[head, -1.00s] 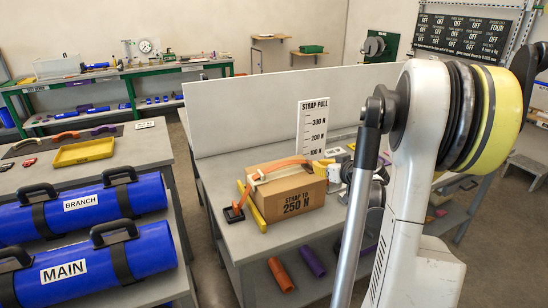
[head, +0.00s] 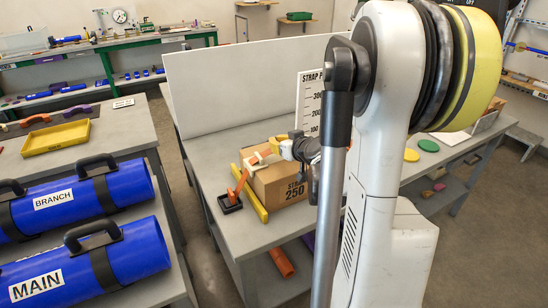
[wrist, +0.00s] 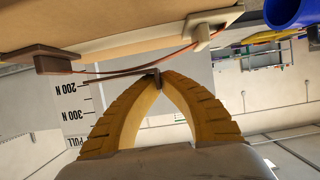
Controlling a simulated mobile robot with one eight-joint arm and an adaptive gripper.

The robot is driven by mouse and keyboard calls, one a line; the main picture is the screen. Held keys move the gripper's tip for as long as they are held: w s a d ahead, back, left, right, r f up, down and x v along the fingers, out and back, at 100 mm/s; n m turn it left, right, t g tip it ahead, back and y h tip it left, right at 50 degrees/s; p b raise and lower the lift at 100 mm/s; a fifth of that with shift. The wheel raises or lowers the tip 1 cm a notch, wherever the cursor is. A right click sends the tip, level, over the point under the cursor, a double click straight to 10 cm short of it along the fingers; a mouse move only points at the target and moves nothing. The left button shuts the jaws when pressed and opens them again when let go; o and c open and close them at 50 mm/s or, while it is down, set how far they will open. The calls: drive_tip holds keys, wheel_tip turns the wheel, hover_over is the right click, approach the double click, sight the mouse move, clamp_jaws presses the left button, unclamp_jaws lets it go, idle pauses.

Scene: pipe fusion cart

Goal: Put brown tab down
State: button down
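My gripper (wrist: 154,80) has its two yellow fingers closed together at the tips in the wrist view, pinching a small dark brown tab (wrist: 153,74). A thin brown strip (wrist: 115,75) runs left from the tab. A darker brown block (wrist: 58,60) sits against the cardboard box (wrist: 120,22), with a thin orange strap line (wrist: 130,70) curving towards a tan block (wrist: 207,33). In the head view my gripper (head: 275,144) is by the top of the box (head: 283,184); the tab cannot be made out there.
An upright orange piece (head: 240,187) stands at a black base (head: 230,203) left of the box, beside a yellow bar (head: 254,195). The strap pull scale board (head: 311,100) stands behind. A white partition (head: 250,85) backs the table.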

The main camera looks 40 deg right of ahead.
sight(274, 159)
drive_tip(key=shift+w+a+f, duration=0.3)
drive_tip(key=shift+w+f, duration=0.1)
drive_tip(key=shift+f, duration=0.05)
wheel_tip(274, 159, down, 4)
drive_tip(key=shift+d+r+b, duration=0.1)
drive_tip(key=shift+b, duration=0.95)
drive_tip(key=shift+r, duration=0.1)
drive_tip(key=c, duration=2)
unclamp_jaws()
drive_tip(key=shift+f, duration=0.2)
drive_tip(key=o, duration=0.4)
